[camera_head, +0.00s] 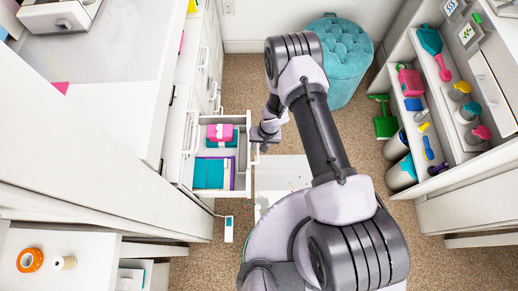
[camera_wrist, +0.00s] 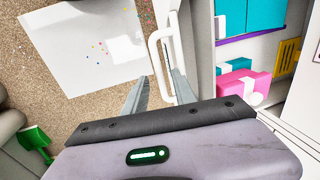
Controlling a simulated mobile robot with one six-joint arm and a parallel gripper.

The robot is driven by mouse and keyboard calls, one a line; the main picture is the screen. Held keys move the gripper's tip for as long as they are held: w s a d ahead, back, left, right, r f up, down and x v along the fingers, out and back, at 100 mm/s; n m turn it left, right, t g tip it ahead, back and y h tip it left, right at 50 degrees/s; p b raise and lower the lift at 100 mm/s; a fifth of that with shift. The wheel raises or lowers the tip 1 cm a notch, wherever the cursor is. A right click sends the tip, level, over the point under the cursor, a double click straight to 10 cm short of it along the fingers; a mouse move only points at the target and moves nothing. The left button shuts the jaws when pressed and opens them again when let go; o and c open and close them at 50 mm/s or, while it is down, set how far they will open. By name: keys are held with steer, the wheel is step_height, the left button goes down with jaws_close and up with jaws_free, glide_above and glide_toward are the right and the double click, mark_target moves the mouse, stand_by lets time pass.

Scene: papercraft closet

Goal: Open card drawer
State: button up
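A white drawer (camera_head: 245,176) stands pulled out from the cabinet on the left in the head view. Inside it are a pink box (camera_head: 220,132) with a pale band and teal cards or papers (camera_head: 209,173) with a purple edge. In the wrist view the drawer front (camera_wrist: 203,62) runs down beside its white loop handle (camera_wrist: 155,45). My gripper (camera_wrist: 160,80) is at the handle, with one finger on each side of the handle bar and a visible gap between them. I cannot tell whether either finger touches it. In the head view my gripper (camera_head: 260,139) is just outside the drawer front.
A teal tufted stool (camera_head: 344,62) stands at the back. Shelves (camera_head: 455,160) with tools and bottles line the right. A white sheet (camera_head: 285,172) lies on the carpet beside the drawer. A counter (camera_head: 110,75) is at left, and an orange tape roll (camera_head: 30,260) is at lower left.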

steer(key=shift+a+f, duration=0.1)
steer(key=shift+f, duration=0.3)
steer(key=shift+c, duration=0.4)
jaws_close()
stand_by(0.8)
